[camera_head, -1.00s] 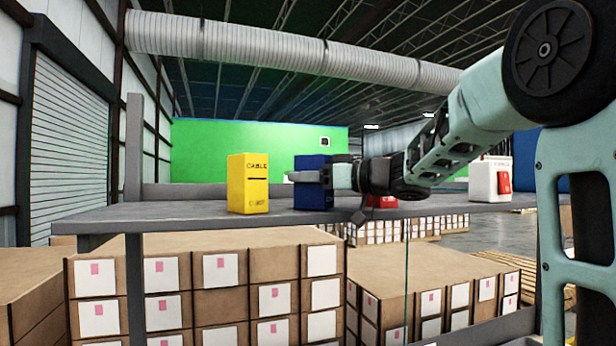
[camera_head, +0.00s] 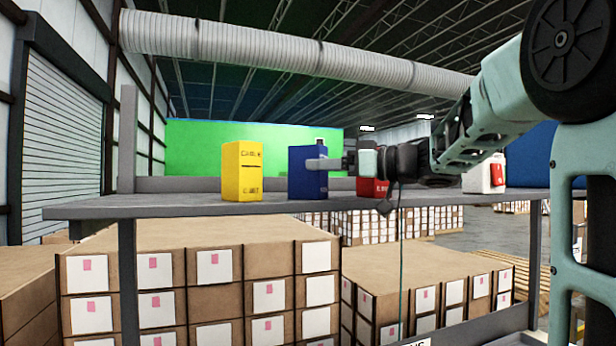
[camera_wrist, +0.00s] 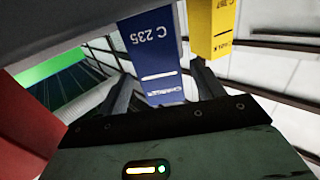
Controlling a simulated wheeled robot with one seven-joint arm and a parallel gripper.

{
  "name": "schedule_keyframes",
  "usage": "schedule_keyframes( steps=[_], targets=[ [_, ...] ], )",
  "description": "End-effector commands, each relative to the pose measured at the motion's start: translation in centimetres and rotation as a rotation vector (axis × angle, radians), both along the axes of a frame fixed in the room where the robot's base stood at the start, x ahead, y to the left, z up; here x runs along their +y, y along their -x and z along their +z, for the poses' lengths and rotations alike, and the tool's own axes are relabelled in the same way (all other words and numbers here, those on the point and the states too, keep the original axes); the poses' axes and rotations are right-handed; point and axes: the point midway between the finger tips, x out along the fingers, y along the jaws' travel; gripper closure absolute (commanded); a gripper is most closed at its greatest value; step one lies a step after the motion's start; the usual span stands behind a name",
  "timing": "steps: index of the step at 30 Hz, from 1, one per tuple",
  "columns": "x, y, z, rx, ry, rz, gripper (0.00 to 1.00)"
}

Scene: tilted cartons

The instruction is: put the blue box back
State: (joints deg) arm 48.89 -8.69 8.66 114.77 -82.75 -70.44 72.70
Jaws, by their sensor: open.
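The blue box (camera_head: 300,181) stands upright on the grey shelf (camera_head: 160,206), between a yellow box and a red box. My gripper (camera_head: 318,164) reaches in from the right, level with the upper part of the blue box, and its fingers overlap the box's right side. In the wrist view the blue box (camera_wrist: 151,50), marked "C 235", shows upside down between the two open fingers (camera_wrist: 163,86). The fingers look apart from its sides. Whether the box is fully within their reach is hard to tell.
The yellow box (camera_head: 243,172) stands left of the blue one, with a gap. The red box (camera_head: 370,187) is close on the right, partly behind my wrist. A white and red box (camera_head: 478,179) stands farther right. Stacked cartons (camera_head: 200,245) fill the space below the shelf.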

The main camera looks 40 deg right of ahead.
Motion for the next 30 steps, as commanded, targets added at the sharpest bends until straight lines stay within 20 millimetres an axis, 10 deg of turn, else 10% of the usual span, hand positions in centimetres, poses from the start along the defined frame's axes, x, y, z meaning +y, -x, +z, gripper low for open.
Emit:
schedule_keyframes(
  steps=[10, 30],
  targets=[
    [-2.7, 4.9, -0.1, -0.001, 0.000, 0.000, 0.33],
    [-3.0, 5.4, 0.0, 0.000, 0.000, 0.001, 0.33]
  ],
)
